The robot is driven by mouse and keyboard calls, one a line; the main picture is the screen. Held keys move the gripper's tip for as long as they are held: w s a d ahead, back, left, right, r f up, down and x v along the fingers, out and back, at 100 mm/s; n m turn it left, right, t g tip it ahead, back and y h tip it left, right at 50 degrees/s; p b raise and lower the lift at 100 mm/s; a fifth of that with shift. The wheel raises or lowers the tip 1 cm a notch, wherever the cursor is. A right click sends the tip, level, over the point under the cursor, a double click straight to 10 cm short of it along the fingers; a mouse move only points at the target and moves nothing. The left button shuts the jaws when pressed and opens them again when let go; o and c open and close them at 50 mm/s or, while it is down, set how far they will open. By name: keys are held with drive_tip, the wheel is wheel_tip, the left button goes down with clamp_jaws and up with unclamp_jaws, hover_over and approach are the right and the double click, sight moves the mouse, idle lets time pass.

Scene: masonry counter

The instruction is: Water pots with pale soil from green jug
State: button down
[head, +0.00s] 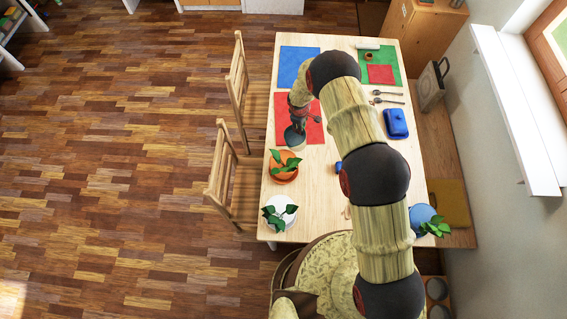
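A small grey-green vessel (295,139), which looks like the jug, is at the near edge of a red mat, just beyond the orange pot. My gripper (298,122) is right at the vessel and overlaps it; whether its fingers are closed on it is too small to tell. The orange pot (284,176) holds a leafy plant near the table's left edge. A white pot (289,217) with a plant stands at the near left corner. A blue pot (420,214) with a plant stands at the near right corner. Leaves cover most of the soil, so its shade is unclear.
The wooden table (334,182) also bears a blue mat (290,66), a green mat (389,60), a blue lidded box (396,123) and spoons (386,97). Two chairs (247,180) stand along the left side. My arm hides part of the table's middle.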

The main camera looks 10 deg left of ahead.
drive_tip(key=s+r+t+b, duration=0.1)
drive_tip(key=b, duration=0.6)
drive_tip(key=shift+a, duration=0.2)
drive_tip(key=b, duration=0.3)
drive_tip(key=shift+s+a+r+t+h, duration=0.1)
drive_tip(key=shift+s+a+t+h, duration=0.05)
drive_tip(key=shift+t+h, duration=0.45)
drive_tip(key=shift+t, duration=0.5)
drive_tip(key=b+v, duration=0.4)
drive_tip(key=b, duration=0.4)
drive_tip(key=shift+r+b, duration=0.15)
drive_tip(key=shift+b, duration=0.25)
drive_tip(key=shift+s+a+r+b, duration=0.1)
drive_tip(key=shift+s+r+b, duration=0.25)
drive_tip(key=shift+b, duration=0.2)
drive_tip(key=shift+s+r+t+b, duration=0.2)
drive_tip(key=shift+r+t+b, duration=0.1)
drive_tip(key=shift+r+b, duration=0.15)
